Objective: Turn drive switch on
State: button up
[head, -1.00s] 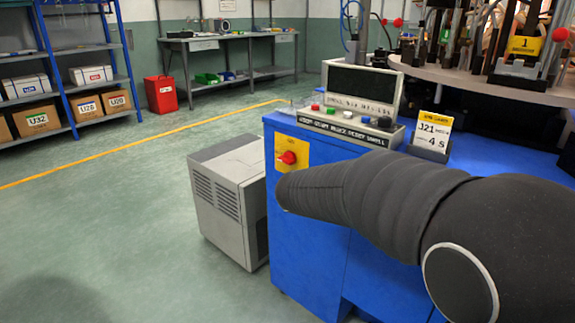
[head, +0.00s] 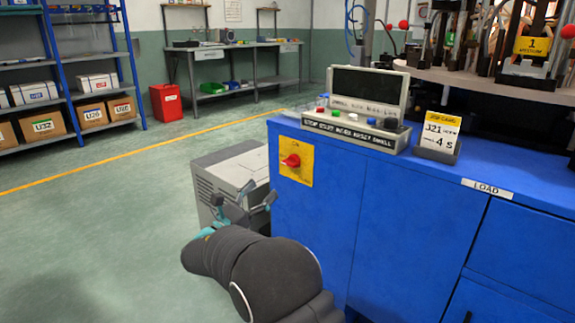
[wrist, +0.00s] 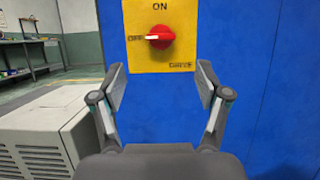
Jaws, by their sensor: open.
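The drive switch is a red rotary knob (head: 290,161) on a yellow plate (head: 301,177), on the blue cabinet's left front. In the wrist view the red knob (wrist: 160,37) has a white pointer turned left, toward the small lettering at the plate's left. "ON" is printed above it. My gripper (wrist: 160,88) is open and empty, facing the plate, with its fingertips spread below and to either side of the knob. It is apart from the knob. In the head view my gripper (head: 243,199) is left of and below the plate, in front of the grey box.
A grey vented box (head: 230,170) stands left of the blue cabinet (head: 400,220). A control panel with buttons (head: 355,130) and a job card (head: 439,137) sit on the cabinet top. The floor at left is clear.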

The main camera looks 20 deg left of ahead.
aim_at(287, 165)
jog(key=x, duration=1.2)
jog(key=shift+d, duration=0.1)
jog(key=shift+f, duration=0.1)
jog(key=c, duration=1.2)
